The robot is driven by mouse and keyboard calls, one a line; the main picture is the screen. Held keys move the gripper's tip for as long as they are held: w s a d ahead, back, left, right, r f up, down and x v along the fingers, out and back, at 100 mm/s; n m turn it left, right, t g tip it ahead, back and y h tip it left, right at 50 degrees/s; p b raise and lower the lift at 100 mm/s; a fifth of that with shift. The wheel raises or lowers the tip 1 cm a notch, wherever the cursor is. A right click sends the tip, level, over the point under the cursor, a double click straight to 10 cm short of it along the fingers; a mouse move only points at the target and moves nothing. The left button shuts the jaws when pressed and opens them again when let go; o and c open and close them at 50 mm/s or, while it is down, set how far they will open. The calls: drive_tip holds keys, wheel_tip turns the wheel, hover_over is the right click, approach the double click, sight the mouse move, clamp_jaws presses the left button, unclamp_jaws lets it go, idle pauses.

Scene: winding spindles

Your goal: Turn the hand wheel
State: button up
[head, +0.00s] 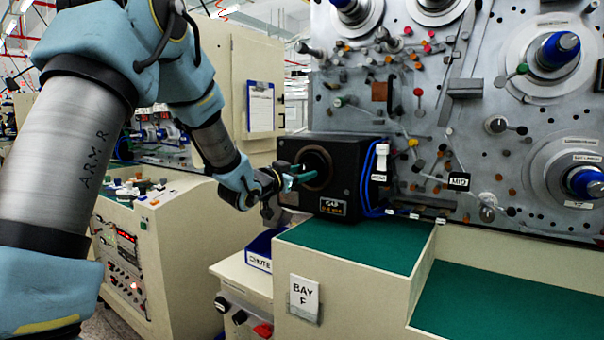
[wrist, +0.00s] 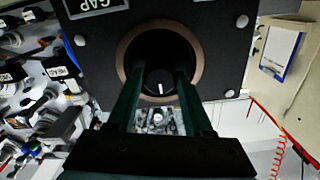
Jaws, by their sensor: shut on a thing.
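A black box (head: 342,200) with a "GAP" label stands at the left end of the green bench top. A round, bronze-rimmed opening (wrist: 123,57) is in its face, and it also shows in the head view (head: 327,159). Inside, in the wrist view, is a dark round hand wheel (wrist: 160,80) with a white mark pointing down in the picture. My gripper (head: 300,174) reaches into the opening from the left. In the wrist view its two green fingers (wrist: 161,76) are shut on the wheel, one on each side. The wheel's grip points are partly hidden in shadow.
Blue cables (head: 368,180) hang on the box's right side. A metal panel (head: 470,120) with spindles and knobs rises behind. A blue chute bin (head: 258,250) sits below my gripper. The green bench top (head: 365,247) is clear.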

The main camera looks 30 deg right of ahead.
clamp_jaws()
drive_tip(key=shift+f+m+b, duration=0.15)
drive_tip(key=shift+m+b, duration=0.15)
drive_tip(key=shift+b, duration=0.4)
drive_tip(key=m+b, duration=2)
drive_tip(key=b, duration=0.4)
drive_tip(key=shift+r+b, duration=0.25)
drive_tip(key=shift+b, duration=0.05)
